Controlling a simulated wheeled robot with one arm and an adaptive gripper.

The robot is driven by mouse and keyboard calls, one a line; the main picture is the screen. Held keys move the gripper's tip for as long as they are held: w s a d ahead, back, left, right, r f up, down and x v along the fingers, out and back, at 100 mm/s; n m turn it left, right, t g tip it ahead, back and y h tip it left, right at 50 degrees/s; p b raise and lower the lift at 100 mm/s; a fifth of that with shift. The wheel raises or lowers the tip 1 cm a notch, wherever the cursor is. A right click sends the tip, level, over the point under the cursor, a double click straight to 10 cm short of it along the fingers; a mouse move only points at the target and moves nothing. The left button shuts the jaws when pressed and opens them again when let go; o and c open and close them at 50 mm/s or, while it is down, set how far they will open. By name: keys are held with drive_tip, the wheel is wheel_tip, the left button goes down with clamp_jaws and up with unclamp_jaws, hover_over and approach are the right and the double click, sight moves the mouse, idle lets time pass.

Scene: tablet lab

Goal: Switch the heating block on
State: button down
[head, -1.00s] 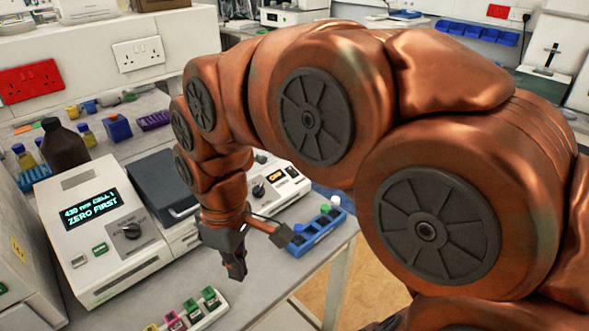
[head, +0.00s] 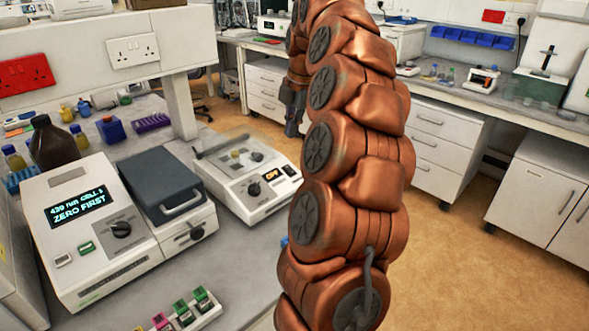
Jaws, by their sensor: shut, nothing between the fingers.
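A low white unit (head: 232,198), which looks like the heating block, stands on the left bench to the right of the spectrophotometer. Its small orange display (head: 270,174) seems to read OFF. A black knob (head: 254,189) sits beside the display, and a dark switch-like panel (head: 289,170) is to its right. A clear lid with a grey bar is at its back left. My gripper (head: 291,130) is shut and empty, pointing down, up and to the right of the unit in the picture and apart from it. My arm hides the area right of the unit.
A white spectrophotometer (head: 97,270) with a lit display and grey lid (head: 164,181) stands left of the unit. A rack of coloured cuvettes (head: 180,316) is in front. A brown bottle (head: 54,146) is behind. Floor (head: 455,225) is open at right.

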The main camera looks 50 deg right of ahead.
sight(293, 172)
drive_tip(key=d, duration=0.3)
drive_tip(key=shift+s+d+f+n, duration=0.15)
drive_tip(key=shift+s+n, duration=0.15)
drive_tip(key=shift+f, duration=0.15)
drive_tip(key=p+x, duration=0.3)
drive_tip(key=x, duration=1)
drive_tip(key=shift+w+d+f, duration=0.1)
drive_tip(key=shift+f, duration=0.25)
drive_tip(key=shift+f+t+b, duration=0.3)
drive_tip(key=shift+f+b, duration=0.15)
drive_tip(key=shift+b, duration=0.3)
drive_tip(key=shift+r, duration=0.2)
